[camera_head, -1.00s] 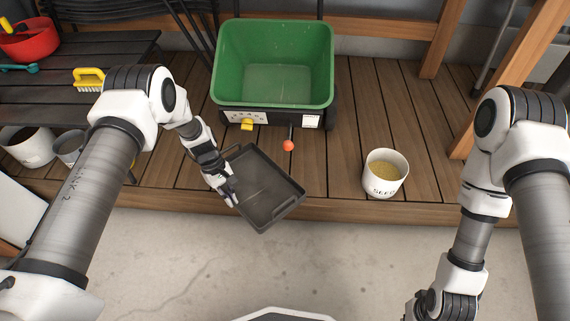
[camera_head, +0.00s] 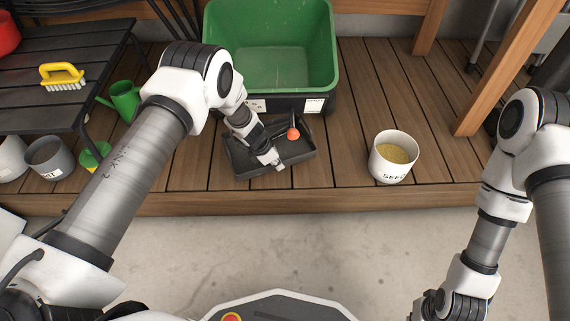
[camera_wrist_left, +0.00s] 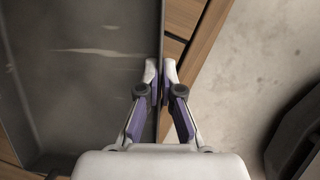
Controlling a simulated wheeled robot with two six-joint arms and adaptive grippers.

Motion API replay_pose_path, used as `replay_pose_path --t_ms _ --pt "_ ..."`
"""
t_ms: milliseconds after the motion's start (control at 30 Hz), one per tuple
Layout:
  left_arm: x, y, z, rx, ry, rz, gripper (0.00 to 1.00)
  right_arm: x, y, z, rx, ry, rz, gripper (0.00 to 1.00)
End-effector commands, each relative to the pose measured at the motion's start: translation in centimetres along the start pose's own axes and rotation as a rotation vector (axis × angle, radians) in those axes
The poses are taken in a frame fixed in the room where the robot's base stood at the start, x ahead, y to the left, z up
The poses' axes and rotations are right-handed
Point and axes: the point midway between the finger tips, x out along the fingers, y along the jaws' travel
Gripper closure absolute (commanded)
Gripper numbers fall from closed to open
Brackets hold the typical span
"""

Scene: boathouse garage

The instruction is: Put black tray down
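The black tray (camera_head: 240,158) is on or just above the wooden deck, in front of the green cart; whether it bears fully on the boards I cannot tell. It looks nearly level and empty. My left gripper (camera_head: 277,165) is at its near edge. In the left wrist view the fingers (camera_wrist_left: 161,75) are closed on both sides of the tray's wall, and the tray's dark, scuffed floor (camera_wrist_left: 85,80) fills the left. The gripper and forearm hide part of the tray. My right arm shows at the right, but its fingers are out of view.
The green cart (camera_head: 270,50) stands behind the tray; its red knob (camera_head: 293,133) overlaps the tray in view. A white seed bucket (camera_head: 391,165) stands to the right. A dark slatted table (camera_head: 90,95) is at left. Deck between tray and bucket is clear.

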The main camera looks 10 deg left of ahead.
Motion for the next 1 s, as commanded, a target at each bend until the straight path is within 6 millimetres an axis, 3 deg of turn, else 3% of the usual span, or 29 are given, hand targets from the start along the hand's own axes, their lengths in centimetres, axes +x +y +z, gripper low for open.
replay_pose_path --t_ms 167,567,1000 --pt "0.5 -0.3 1.8 -0.043 0.0 0.018 1.0 0.8 0.0 0.0 0.0 0.0 0.0 1.0" --pt "1.0 -0.3 1.6 -0.044 0.0 0.018 1.0 1.2 0.0 0.0 0.0 0.001 0.0 1.0" --pt "5.8 -0.4 -0.5 -0.044 0.0 0.019 1.0 5.6 0.1 -0.2 0.006 0.005 0.001 1.0"
